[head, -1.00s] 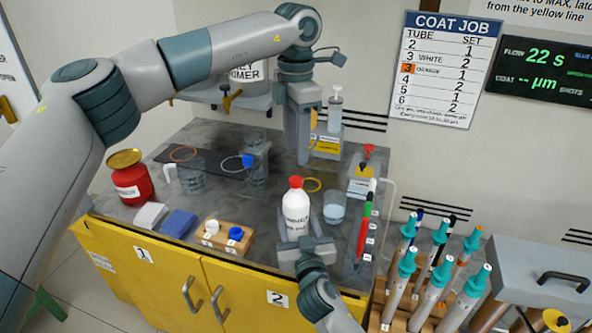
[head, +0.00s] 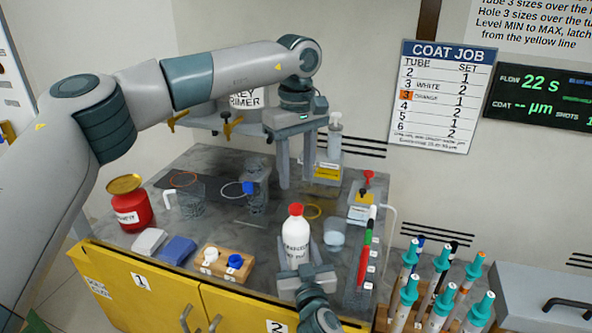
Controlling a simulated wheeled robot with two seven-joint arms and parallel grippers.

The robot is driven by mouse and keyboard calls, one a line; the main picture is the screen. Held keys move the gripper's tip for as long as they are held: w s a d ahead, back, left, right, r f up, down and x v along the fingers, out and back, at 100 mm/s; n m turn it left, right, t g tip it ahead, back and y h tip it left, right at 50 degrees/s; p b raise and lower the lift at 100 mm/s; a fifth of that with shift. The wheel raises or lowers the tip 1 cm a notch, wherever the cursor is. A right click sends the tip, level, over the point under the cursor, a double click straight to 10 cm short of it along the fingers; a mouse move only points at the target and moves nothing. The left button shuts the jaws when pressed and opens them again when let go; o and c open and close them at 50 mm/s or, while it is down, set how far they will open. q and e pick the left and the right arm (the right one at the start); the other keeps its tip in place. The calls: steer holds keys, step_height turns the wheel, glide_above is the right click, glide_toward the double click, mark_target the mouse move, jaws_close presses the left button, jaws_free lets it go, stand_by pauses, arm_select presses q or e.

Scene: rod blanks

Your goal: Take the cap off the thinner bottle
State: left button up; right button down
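The thinner bottle (head: 296,240) is white with dark lettering and stands upright on the grey worktop. Its red cap (head: 295,209) is on its neck. My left gripper (head: 295,184) points down with its two fingers apart and nothing between them. In the picture its fingertips are just above the cap, with a gap between. My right gripper (head: 303,252) reaches in from the bottom, low at the bottle, with a finger on each side of it. The bottle hides part of these fingers, and I cannot tell whether they press on it.
A clear cup (head: 334,235) stands close right of the bottle. A wooden block (head: 224,262) with a white and a blue cap is at front left. A red tin (head: 131,204) stands far left.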

mark_target(296, 206)
arm_select(q)
steer(key=m, duration=1)
steer(key=shift+m, duration=0.3)
steer(key=shift+f, duration=0.1)
steer(key=shift+f, duration=3.9)
steer(key=shift+c, duration=0.6)
jaws_close()
steer(key=shift+a, duration=0.1)
